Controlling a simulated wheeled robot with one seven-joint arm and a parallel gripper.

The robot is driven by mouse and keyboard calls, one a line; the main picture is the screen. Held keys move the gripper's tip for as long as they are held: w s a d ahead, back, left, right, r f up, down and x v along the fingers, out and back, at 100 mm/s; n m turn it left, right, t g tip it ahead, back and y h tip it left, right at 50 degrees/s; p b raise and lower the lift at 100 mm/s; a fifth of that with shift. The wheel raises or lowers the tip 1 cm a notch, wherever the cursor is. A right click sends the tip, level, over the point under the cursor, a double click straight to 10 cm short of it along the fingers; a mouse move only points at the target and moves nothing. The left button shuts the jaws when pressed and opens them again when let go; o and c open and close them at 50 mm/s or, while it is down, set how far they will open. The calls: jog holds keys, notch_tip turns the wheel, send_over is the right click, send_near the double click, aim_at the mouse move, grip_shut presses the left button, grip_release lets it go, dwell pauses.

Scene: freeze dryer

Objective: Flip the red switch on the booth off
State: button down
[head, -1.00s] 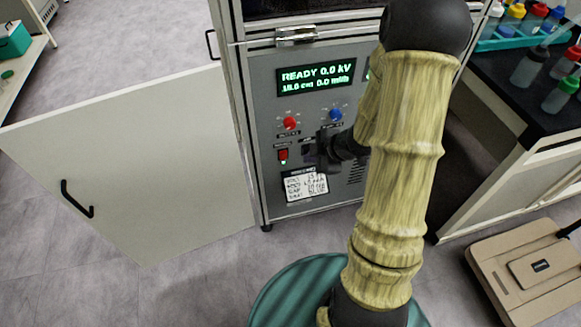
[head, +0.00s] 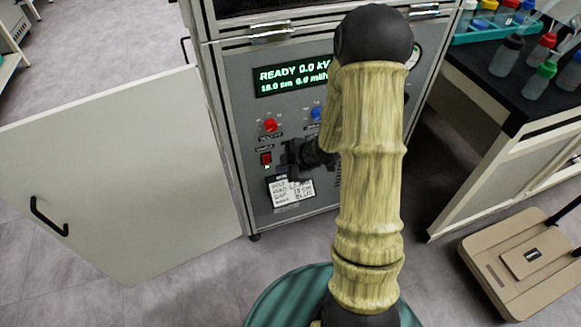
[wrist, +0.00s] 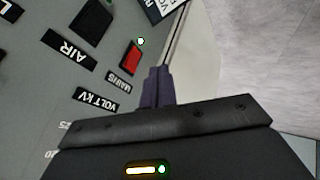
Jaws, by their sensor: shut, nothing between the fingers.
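The red switch (head: 266,158) is on the grey front panel of the booth (head: 232,107), under the red knob. In the wrist view the red switch (wrist: 131,58) sits in a black frame beside a MAINS label, with a small green light lit next to it. My gripper (head: 288,154) is just right of the switch in the head view. In the wrist view its dark fingertips (wrist: 157,74) are together, empty, and close to the switch. I cannot tell whether they touch the panel.
The panel also has a red knob (head: 270,125), a blue knob (head: 316,113), a lit display (head: 291,78) and a paper label (head: 290,189). An open white door (head: 130,170) stands left. A bench with bottles (head: 535,80) is at right, a beige scale (head: 525,262) on the floor.

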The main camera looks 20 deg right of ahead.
aim_at(265, 156)
jog(key=w+a+f, duration=0.1)
jog(key=w+f, duration=0.1)
jog(key=w, duration=0.3)
jog(key=shift+w+a, duration=0.25)
jog(key=shift+a, duration=0.1)
jog(key=shift+d, duration=0.1)
jog(key=shift+w+r+p, duration=0.2)
jog(key=shift+w+p, duration=0.1)
jog(key=shift+p, duration=0.15)
jog(key=shift+f, duration=0.15)
jog(key=shift+w+r+p, duration=0.15)
jog(key=shift+r+p, duration=0.65)
jog(key=shift+r, duration=0.05)
